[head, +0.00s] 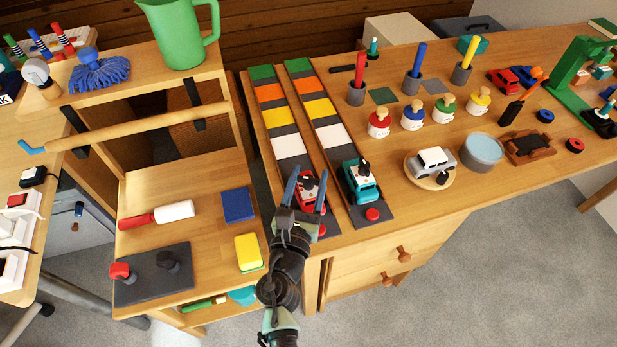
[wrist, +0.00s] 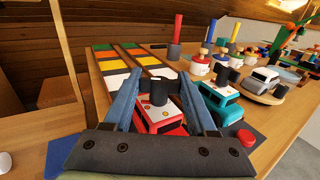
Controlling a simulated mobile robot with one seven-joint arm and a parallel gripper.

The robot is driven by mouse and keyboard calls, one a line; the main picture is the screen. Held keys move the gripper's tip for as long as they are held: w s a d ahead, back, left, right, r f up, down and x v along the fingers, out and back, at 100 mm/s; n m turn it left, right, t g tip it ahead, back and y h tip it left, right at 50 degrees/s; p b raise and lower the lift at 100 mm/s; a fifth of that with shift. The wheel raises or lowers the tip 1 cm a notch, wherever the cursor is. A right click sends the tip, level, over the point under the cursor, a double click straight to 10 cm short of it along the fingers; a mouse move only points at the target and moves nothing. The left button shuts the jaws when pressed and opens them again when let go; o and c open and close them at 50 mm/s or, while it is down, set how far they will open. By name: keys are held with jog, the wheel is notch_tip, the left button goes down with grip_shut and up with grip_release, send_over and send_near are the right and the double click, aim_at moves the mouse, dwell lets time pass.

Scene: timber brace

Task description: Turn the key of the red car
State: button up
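The red car (head: 308,187) stands at the near end of the left coloured lane, and it also shows in the wrist view (wrist: 164,117). A dark upright key (wrist: 162,90) rises from its top. My gripper (head: 306,178) is over the red car; in the wrist view its two blue fingers (wrist: 158,80) are spread, one on each side of the car's top and key. Whether either finger touches the key I cannot tell. The fingers partly hide the car in the head view.
A teal car (head: 361,181) with a dark key stands close to the right, on the neighbouring lane (head: 334,137). A red button (head: 372,214) lies in front of it. A silver car (head: 432,162) is on a round board further right. A shelf unit (head: 190,240) stands left.

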jog(key=c, duration=0.8)
jog(key=shift+m+h, duration=0.3)
jog(key=shift+h, duration=0.2)
jog(key=m+g+h, duration=0.1)
jog(key=m+h, duration=0.1)
jog(key=h, duration=0.1)
jog(key=shift+a, duration=0.1)
jog(key=m+g+h, duration=0.1)
jog(key=h, duration=0.1)
jog(key=m+g+h+b, duration=0.1)
jog(key=m+h, duration=0.1)
jog(key=shift+w+f+g, duration=0.1)
jog(key=shift+g, duration=0.2)
jog(key=m+g+h+b, duration=0.4)
jog(key=g+b, duration=0.1)
jog(key=shift+f, duration=0.1)
jog(key=m+g+h+b, duration=0.1)
jog(key=m+g+b, duration=0.1)
jog(key=g+b, duration=0.1)
jog(key=shift+h, duration=0.3)
jog(key=shift+r+m+g+b, duration=0.25)
jog(key=shift+m+g+b, duration=0.1)
jog(key=shift+m+g, duration=0.05)
